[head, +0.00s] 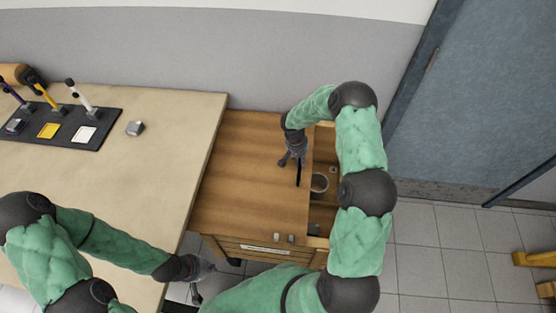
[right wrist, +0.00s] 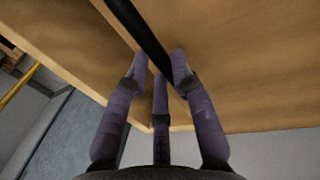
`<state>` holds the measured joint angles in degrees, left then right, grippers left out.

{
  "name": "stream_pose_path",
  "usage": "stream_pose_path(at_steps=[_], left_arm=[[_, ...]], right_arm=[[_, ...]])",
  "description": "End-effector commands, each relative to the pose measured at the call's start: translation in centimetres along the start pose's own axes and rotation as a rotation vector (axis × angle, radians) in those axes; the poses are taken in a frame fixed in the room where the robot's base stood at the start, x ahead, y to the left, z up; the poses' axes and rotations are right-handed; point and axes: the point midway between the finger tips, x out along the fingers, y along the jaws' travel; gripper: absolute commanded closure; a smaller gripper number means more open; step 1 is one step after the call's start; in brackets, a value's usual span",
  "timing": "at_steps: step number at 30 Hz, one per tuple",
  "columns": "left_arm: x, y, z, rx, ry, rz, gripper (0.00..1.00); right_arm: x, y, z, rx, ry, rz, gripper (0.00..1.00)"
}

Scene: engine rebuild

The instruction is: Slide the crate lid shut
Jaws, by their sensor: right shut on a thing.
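The brown wooden crate lid (head: 245,170) covers the left and middle of the crate (head: 268,252). A gap at the right shows part of the inside, with a round metal ring or cup (head: 319,183) in it. A black handle (head: 299,174) stands near the lid's right edge. My right gripper (head: 295,160) is shut on this handle; the right wrist view shows its fingers around the black bar (right wrist: 148,38). My right arm hides the crate's right side.
A grey wall is behind. A blue door (head: 480,90) and an orange wooden piece (head: 535,258) are at the right, with tiled floor between.

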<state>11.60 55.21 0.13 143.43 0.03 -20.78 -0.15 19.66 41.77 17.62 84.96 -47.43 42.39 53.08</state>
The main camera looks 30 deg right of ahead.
Motion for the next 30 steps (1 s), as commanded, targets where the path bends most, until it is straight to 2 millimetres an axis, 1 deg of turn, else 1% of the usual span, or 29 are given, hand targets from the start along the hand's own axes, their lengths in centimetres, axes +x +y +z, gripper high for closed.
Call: stream_pose_path(at_steps=[1, 6, 12, 15, 18, 21, 24, 30], left_arm=[[0.6, -0.2, 0.0, 0.0, 0.0, 0.0, 1.0], [1.5, -0.5, 0.0, 0.0, 0.0, 0.0, 1.0], [2.2, -0.8, -0.1, 0.0, 0.0, 0.0, 1.0], [2.4, -0.8, -0.1, 0.0, -0.001, 0.0, 1.0], [2.5, -0.9, -0.1, 0.0, -0.001, 0.0, 1.0], [2.5, -0.9, -0.1, 0.0, 0.0, 0.0, 1.0], [2.6, -0.9, -0.1, 0.0, 0.0, 0.0, 1.0], [2.6, -0.9, -0.1, 0.0, 0.0, 0.0, 1.0]], right_arm=[[0.5, 2.2, -0.1, 0.01, 0.002, 0.001, 1.0], [1.7, 8.1, -0.1, 0.009, 0.002, 0.002, 1.0], [2.9, 14.4, -0.1, 0.008, 0.003, 0.002, 1.0], [3.4, 17.0, -0.1, 0.007, 0.003, 0.001, 1.0], [3.8, 19.1, -0.1, 0.006, 0.003, 0.0, 1.0], [4.1, 20.7, -0.1, 0.004, 0.004, 0.001, 1.0], [4.3, 21.9, -0.1, 0.003, 0.005, 0.001, 1.0], [4.4, 22.9, -0.1, 0.001, 0.005, 0.0, 1.0]])
